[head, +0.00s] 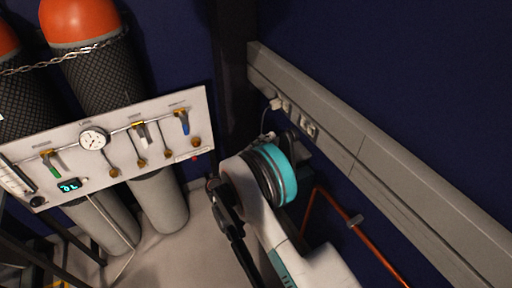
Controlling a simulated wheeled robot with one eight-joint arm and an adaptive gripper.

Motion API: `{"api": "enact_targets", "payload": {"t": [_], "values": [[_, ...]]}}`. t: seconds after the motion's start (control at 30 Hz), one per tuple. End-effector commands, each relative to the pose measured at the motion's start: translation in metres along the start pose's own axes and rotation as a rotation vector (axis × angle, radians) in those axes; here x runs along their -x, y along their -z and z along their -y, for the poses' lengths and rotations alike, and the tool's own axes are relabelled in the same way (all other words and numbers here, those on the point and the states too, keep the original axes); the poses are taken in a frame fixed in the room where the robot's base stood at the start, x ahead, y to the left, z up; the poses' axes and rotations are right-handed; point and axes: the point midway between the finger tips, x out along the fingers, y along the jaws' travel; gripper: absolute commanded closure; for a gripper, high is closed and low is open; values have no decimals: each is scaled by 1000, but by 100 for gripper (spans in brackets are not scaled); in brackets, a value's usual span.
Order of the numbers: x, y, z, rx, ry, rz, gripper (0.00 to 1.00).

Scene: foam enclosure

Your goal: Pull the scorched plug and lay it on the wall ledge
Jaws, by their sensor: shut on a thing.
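My gripper (297,142) shows only in part, as dark pieces behind my turquoise-ringed wrist, close to the sockets on the wall trunking. It is shut on the scorched plug, but the jaws hide the plug, and no scorch mark shows. A pale plug (275,103) with a thin grey cable sits at the upper-left end of the socket row. A pale socket (308,127) shows just above my gripper. The long grey wall ledge (375,176) is the trunking that runs from upper middle to lower right; the bare stretch of it right of the sockets is clear.
A white gauge panel (115,147) with valves stands at left, before chained cylinders with orange tops (80,22). A dark post (233,75) rises left of the trunking. A copper-coloured pipe (340,213) runs on the wall below it, close to my arm.

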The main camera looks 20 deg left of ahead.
Motion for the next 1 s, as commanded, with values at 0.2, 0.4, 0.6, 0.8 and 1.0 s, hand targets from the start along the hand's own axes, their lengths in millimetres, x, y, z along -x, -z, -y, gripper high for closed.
{"api": "enact_targets", "payload": {"t": [0.2, 0.4, 0.6, 0.8, 1.0], "values": [[-18, -8, 6, 0, 0, 1, 100], [-29, -13, 13, 0, 0, -1, 100], [-27, -13, 25, 0, 0, -1, 100], [-27, -13, 28, 0, 0, -1, 100], [-27, -13, 29, 0, 0, -1, 100]]}}
